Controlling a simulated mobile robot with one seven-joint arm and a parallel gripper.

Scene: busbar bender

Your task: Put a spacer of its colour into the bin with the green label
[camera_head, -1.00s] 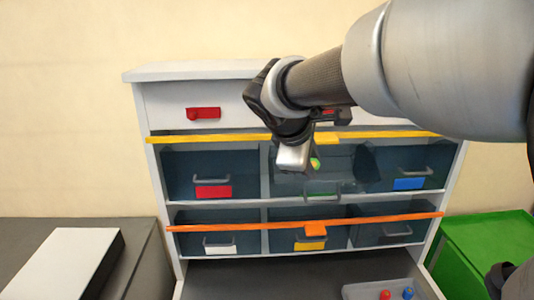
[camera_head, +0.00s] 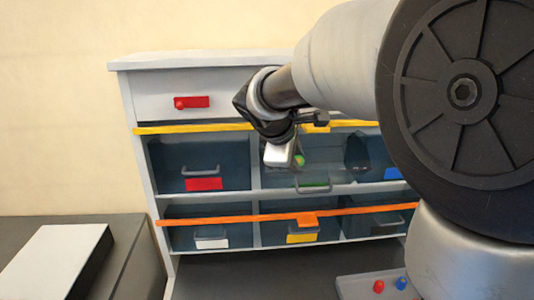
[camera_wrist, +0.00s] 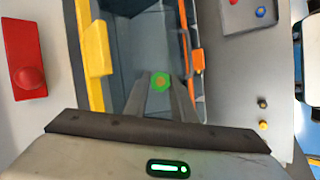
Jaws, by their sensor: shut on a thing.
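My gripper (camera_head: 291,158) is shut on a small green spacer (camera_head: 299,160). In the wrist view the spacer (camera_wrist: 160,83) is a green ring with an orange-yellow centre, between the two fingertips (camera_wrist: 161,90). The bin with the green label (camera_head: 313,186) is the middle one of the upper open row. The gripper and spacer are in front of or over this bin's opening; the head view does not settle the depth. In the wrist view a dark blue-grey bin interior (camera_wrist: 135,45) shows beyond the spacer. Its label does not show there.
A yellow bar (camera_head: 195,128) runs above the upper bins and an orange bar (camera_head: 230,219) above the lower ones. Neighbouring bins carry red (camera_head: 203,184), blue and yellow labels. A grey tray (camera_head: 352,288) below holds a red and a blue piece. My arm hides the right side.

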